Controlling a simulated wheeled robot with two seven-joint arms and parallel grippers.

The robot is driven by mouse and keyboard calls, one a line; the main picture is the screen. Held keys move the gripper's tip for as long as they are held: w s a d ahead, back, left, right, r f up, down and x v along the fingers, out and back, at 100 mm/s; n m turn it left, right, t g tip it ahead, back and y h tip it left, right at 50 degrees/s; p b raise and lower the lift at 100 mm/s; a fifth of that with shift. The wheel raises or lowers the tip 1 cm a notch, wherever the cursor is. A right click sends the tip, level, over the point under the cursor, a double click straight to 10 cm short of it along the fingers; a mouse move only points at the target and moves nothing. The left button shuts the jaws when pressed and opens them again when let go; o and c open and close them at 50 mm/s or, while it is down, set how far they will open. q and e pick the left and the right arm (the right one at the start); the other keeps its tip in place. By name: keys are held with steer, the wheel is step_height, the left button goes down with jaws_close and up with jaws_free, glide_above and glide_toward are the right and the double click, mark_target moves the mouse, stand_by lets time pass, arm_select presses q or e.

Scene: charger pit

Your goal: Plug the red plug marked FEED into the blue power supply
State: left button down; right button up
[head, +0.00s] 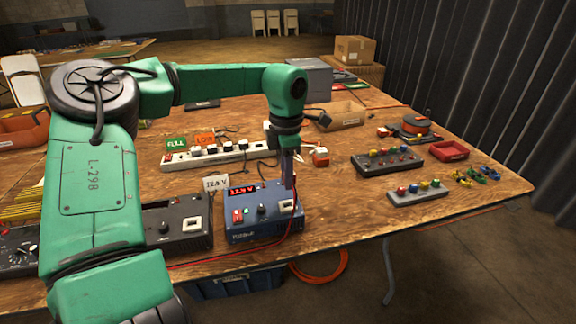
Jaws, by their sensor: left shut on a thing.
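The blue power supply (262,222) stands near the table's front edge, its lit red display (243,190) on top and a pale socket (286,205) at its right front. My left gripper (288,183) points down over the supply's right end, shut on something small. A red cable (235,256) runs up to the gripper's tip, so the held thing appears to be the red plug. The fingers mostly hide the plug. I cannot read its FEED mark or tell whether it touches the supply. My right gripper is not in view.
A dark power supply (178,225) stands just left of the blue one. A white power strip (212,153) lies behind, with a red-and-white plug (320,157) to its right. Connector blocks (387,161) and a red tray (449,151) sit at right.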

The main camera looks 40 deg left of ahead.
arm_select(q)
steer(key=shift+w+d+f, duration=0.1)
steer(key=shift+w+d, duration=0.05)
steer(key=shift+f, duration=0.2)
steer(key=b, duration=0.4)
glide_above(285, 208)
steer(key=f, duration=0.4)
steer(key=shift+w+a+f, duration=0.15)
steer(key=shift+w+a, duration=0.1)
steer(key=shift+w, duration=0.15)
steer(key=shift+f+b, duration=0.4)
steer(key=shift+f, duration=0.2)
steer(key=shift+r, duration=0.1)
steer(key=shift+f, duration=0.6)
stand_by(0.5)
